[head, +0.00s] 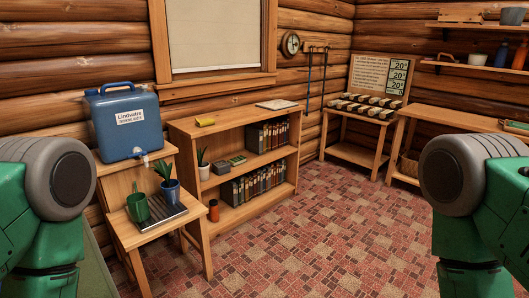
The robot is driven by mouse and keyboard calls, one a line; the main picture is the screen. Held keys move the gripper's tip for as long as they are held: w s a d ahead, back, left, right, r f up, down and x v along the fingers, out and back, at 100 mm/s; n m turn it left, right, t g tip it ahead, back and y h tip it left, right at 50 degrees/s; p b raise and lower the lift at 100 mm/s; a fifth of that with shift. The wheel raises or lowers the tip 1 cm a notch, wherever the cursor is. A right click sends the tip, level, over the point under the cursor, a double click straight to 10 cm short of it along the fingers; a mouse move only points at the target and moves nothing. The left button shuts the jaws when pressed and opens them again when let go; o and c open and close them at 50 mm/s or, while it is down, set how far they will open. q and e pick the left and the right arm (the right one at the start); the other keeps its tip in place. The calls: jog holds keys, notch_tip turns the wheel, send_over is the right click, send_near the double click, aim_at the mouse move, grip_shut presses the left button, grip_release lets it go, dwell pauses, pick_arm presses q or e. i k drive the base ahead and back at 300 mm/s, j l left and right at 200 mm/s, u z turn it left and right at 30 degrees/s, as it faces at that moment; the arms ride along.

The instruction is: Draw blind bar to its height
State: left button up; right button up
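A window (271,40) in the log wall, at the top of the head view, has a wooden frame and a pale blind (215,35) covering its pane. The top of the blind is cut off by the picture edge. Its lower edge lies close to the sill, and I cannot make out a separate bar there. My two green arms with grey rounded joints show at the left and right edges. Neither gripper is in view, and both arms are well apart from the window.
A blue water container (124,135) and a stepped plant stand (127,233) are at left. A display table (349,154) and workbench (435,110) stand at right. The tiled floor (330,240) is clear in the middle.

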aim_at(190, 58)
jog(key=i+l+z, duration=0.2)
jog(key=i+z, duration=0.15)
jog(key=i, duration=0.8)
jog(key=i+j+z, duration=0.1)
jog(key=i+z, duration=0.25)
jog(key=i, duration=0.8)
